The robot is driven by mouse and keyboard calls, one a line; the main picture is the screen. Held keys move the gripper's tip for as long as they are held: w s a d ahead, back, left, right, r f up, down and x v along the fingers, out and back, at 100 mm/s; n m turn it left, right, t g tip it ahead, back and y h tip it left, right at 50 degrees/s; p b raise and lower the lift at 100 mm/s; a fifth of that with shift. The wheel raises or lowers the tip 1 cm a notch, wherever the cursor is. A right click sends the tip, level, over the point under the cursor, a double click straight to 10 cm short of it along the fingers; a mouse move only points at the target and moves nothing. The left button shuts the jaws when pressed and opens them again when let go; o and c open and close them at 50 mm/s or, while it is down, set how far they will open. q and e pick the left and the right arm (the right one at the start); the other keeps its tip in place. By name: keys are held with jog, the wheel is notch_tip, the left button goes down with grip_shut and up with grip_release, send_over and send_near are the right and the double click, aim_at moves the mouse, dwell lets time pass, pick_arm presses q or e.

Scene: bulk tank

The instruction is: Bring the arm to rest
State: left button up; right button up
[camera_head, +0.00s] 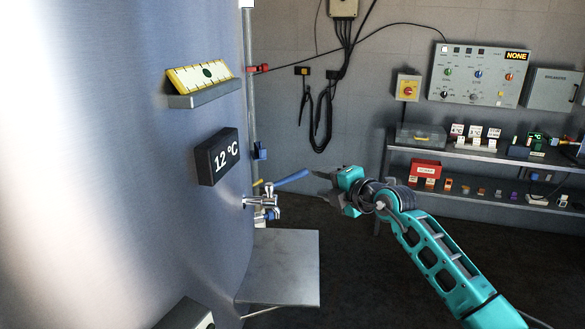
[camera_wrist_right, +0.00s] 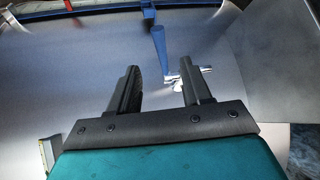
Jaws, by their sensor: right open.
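My right arm (camera_head: 433,255) is teal and reaches in from the lower right in the head view. My right gripper (camera_head: 322,184) is open and empty, with its fingers toward the steel tank (camera_head: 150,230). In the right wrist view its two dark fingers (camera_wrist_right: 160,90) stand apart with nothing between them. A valve (camera_head: 262,203) with a blue handle (camera_head: 292,180) sticks out of the tank, left of the gripper. The blue handle also shows beyond the fingers in the right wrist view (camera_wrist_right: 159,45). I cannot see my left gripper.
A metal shelf plate (camera_head: 285,265) juts out below the valve. A display reading 12 °C (camera_head: 218,157) and a yellow gauge on a ledge (camera_head: 205,96) are on the tank. A shelf (camera_head: 480,152) with small items and a control panel (camera_head: 478,74) are at the back right. The floor between is clear.

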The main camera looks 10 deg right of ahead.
jog(key=s+a+f+m+t+y, duration=0.25)
jog(key=s+a+f+m, duration=0.3)
jog(key=s+f, duration=0.35)
jog(key=s+d+f+m+g+h, duration=0.1)
jog(key=s+f+m+g+h, duration=0.2)
jog(key=s+f+m, duration=0.5)
jog(key=s+f+m+g+h, duration=0.3)
jog(key=s+f+m, duration=0.5)
jog(key=s, duration=1.1)
notch_tip(320, 180, down, 4)
jog(key=shift+d+r, duration=0.25)
jog(key=shift+d, duration=0.15)
